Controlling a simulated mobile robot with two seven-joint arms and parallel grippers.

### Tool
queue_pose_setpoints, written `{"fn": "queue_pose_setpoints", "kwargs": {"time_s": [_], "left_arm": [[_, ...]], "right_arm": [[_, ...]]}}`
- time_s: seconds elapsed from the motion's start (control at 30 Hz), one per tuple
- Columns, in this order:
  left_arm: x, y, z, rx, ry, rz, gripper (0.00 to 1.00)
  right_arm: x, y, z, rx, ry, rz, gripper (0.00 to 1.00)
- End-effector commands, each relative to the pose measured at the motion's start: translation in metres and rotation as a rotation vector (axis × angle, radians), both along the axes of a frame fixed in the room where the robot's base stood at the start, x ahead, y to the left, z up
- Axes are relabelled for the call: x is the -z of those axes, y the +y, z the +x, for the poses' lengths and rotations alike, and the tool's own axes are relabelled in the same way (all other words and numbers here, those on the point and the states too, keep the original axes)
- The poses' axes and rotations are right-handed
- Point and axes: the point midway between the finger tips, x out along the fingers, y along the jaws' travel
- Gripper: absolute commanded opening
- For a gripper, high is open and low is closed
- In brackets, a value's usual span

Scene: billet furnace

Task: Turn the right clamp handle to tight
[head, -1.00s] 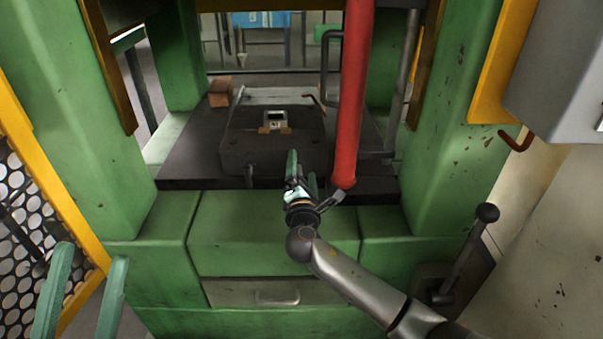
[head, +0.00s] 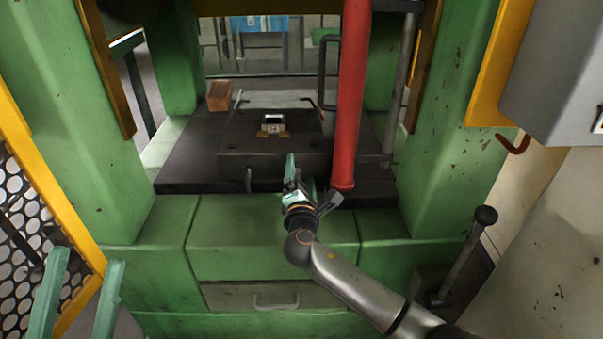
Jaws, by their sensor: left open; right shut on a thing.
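A dark die block (head: 272,158) sits on the press bed, with a small light metal piece (head: 272,124) on top. The left clamp handle (head: 248,180) is a short grey bar hanging at the block's front left. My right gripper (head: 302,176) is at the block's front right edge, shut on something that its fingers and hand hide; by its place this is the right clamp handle. I cannot see that handle or its angle. My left gripper (head: 75,298) is open and empty at the lower left, well away from the block.
A red column (head: 352,100) stands just right of my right gripper. Green press posts (head: 455,130) flank the bed (head: 190,165). An orange brick (head: 219,95) lies at back left. A black-knobbed lever (head: 467,250) stands at right, a yellow-framed mesh guard (head: 50,210) at left.

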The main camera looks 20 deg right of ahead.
Motion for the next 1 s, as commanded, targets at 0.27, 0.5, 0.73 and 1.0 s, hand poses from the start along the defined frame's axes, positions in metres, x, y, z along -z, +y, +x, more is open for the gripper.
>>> {"fn": "queue_pose_setpoints", "kwargs": {"time_s": [0.27, 0.5, 0.73, 1.0], "left_arm": [[0.001, 0.000, 0.000, -0.001, 0.000, -0.001, 0.50], [0.000, 0.000, 0.000, -0.001, 0.000, 0.001, 0.50], [-0.007, 0.000, 0.000, -0.001, 0.000, 0.001, 0.50], [-0.017, 0.000, 0.000, 0.000, 0.000, 0.001, 0.50]], "right_arm": [[0.010, 0.014, -0.001, -0.035, 0.018, 0.021, 1.00], [0.006, 0.007, -0.001, -0.015, 0.009, 0.005, 1.00], [0.004, 0.010, -0.013, -0.012, 0.010, 0.005, 1.00], [0.000, 0.012, -0.031, -0.006, 0.003, 0.000, 1.00]]}}
